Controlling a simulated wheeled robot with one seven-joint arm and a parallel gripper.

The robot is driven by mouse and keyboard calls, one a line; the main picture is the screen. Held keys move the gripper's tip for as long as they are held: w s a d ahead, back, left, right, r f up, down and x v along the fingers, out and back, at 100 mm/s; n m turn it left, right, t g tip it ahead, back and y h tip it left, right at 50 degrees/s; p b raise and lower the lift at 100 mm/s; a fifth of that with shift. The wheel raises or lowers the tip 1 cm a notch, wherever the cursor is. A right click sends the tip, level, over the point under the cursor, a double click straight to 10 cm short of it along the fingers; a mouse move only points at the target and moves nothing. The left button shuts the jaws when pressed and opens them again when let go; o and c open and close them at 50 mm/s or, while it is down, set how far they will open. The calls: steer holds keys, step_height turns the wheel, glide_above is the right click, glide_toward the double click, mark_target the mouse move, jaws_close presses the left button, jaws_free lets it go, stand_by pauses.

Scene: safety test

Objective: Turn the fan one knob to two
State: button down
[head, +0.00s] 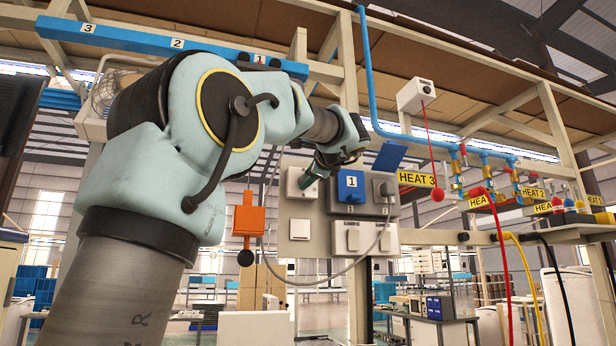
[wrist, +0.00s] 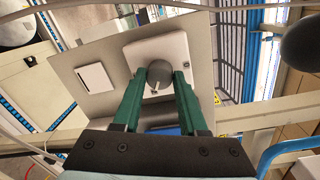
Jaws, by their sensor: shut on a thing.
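A round grey knob (wrist: 159,70) with a pale pointer mark stands on a square white plate (wrist: 175,48) in the wrist view. My gripper (wrist: 160,80) has its green fingers closed on both sides of the knob. In the head view my gripper (head: 309,181) is against the white plate (head: 298,192) at the left of the panel, and it hides the knob there. A blue "1" cover (head: 350,185) is just right of the plate. No numbers around the knob are readable, so its setting cannot be told.
White rocker switches (head: 361,237) and a grey cable loop are below the blue cover. An orange box (head: 247,214) hangs left of the panel. A red ball on a cord (head: 437,194), blue pipes and yellow HEAT signs (head: 416,179) are to the right.

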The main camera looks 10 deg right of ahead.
steer(key=shift+d, duration=0.1)
stand_by(0.3)
steer(key=shift+c, duration=2.2)
jaws_free()
steer(key=s+d+b, duration=0.1)
steer(key=s+b, duration=0.3)
steer(key=s, duration=0.6)
steer(key=shift+s+d+r, duration=0.3)
steer(key=shift+d, duration=0.05)
steer(key=shift+f, duration=0.1)
